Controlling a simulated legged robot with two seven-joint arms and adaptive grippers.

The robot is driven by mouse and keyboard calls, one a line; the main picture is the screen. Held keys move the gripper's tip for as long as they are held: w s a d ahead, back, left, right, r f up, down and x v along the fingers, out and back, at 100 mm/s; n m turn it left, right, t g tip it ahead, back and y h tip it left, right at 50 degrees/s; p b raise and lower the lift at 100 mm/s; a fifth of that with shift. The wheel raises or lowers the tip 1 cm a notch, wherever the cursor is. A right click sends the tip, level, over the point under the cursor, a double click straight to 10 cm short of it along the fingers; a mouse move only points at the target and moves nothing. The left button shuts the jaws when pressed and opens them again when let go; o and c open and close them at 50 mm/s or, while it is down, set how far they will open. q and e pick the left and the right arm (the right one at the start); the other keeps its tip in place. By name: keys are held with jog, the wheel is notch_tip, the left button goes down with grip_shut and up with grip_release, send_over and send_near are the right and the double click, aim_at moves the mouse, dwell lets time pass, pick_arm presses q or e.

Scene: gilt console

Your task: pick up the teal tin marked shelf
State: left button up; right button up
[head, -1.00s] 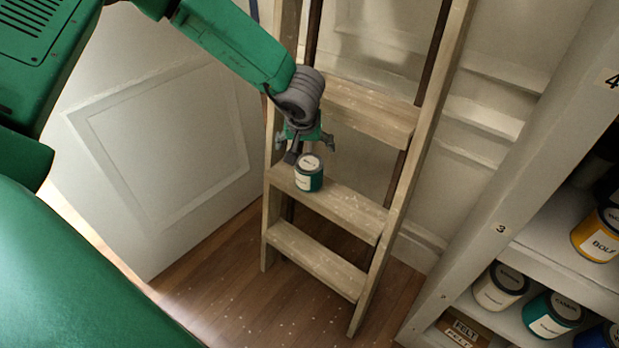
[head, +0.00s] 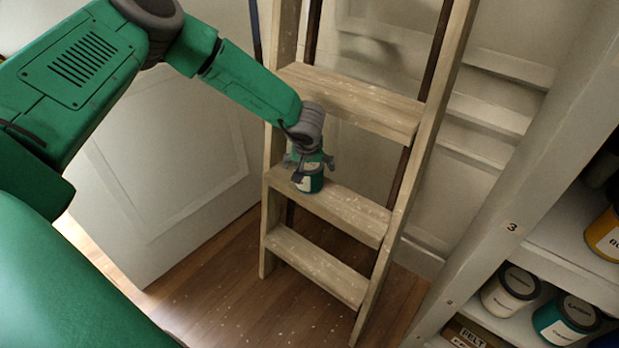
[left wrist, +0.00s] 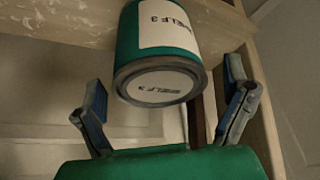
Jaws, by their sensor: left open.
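The teal tin (head: 313,184) stands upright on a wooden ladder step. In the left wrist view the tin (left wrist: 127,38) appears upside down, with a white label on its side and lid reading "SHELF 3". My left gripper (head: 309,166) is just above and around the tin's top in the head view, partly hiding it. In the left wrist view its two fingers (left wrist: 165,88) are spread wide, one to each side of the lid, with a gap on both sides. My right gripper is in neither view.
The wooden ladder (head: 345,213) has another step (head: 350,100) above and one (head: 315,265) below. At right stands a pale shelf unit (head: 480,220) holding a cream tin (head: 508,290), another teal tin (head: 566,320) and a yellow tin (head: 606,236). Wooden floor lies below.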

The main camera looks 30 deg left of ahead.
pick_arm(q)
jog(key=shift+w+f, duration=0.15)
jog(key=shift+f, duration=0.15)
jog(key=shift+r, duration=0.1)
jog(key=c, duration=1.6)
jog(key=shift+c, duration=0.7)
jog(key=shift+r, duration=0.15)
